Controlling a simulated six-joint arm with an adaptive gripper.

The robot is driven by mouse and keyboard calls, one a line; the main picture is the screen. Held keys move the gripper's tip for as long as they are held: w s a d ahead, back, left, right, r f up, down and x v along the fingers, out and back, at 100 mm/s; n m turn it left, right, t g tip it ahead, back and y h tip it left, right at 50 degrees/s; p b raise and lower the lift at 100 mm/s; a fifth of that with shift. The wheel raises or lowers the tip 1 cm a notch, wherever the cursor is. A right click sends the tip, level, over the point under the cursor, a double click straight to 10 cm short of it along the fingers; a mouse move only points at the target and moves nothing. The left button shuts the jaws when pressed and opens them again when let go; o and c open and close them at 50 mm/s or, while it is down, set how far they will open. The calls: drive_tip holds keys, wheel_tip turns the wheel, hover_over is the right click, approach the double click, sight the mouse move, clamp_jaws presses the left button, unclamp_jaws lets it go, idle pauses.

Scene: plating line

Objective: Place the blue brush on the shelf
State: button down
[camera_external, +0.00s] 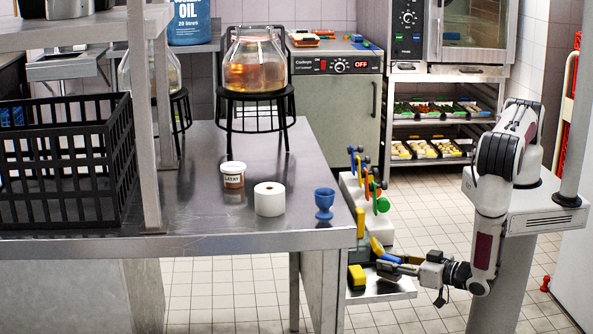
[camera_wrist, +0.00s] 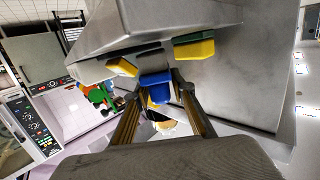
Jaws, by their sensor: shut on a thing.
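The blue brush (camera_wrist: 157,88) is between the fingertips of my gripper (camera_wrist: 159,97) in the wrist view, and the fingers are shut on it. In the external view my gripper (camera_external: 388,266) is low, right of the steel table, and a small blue part of the brush (camera_external: 390,258) shows at its tips. A low steel shelf (camera_external: 398,292) lies beneath and around the gripper. I cannot tell whether the brush touches it. A yellow and green sponge (camera_external: 357,278) sits left of the gripper; it also shows in the wrist view (camera_wrist: 195,48).
A yellow item (camera_external: 378,247) stands close behind the gripper. A rack with coloured-handled tools (camera_external: 366,190) rises behind it. The steel table (camera_external: 190,242) bears a blue egg cup (camera_external: 324,202), a white roll (camera_external: 269,200) and a small jar (camera_external: 232,174). The tiled floor in front is open.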

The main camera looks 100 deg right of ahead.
drive_tip(key=shift+f, duration=0.6)
idle(0.5)
drive_tip(key=c, duration=1.6)
unclamp_jaws()
drive_tip(key=shift+a, duration=0.1)
drive_tip(key=shift+v, duration=5.95)
drive_tip(key=shift+f, duration=0.1)
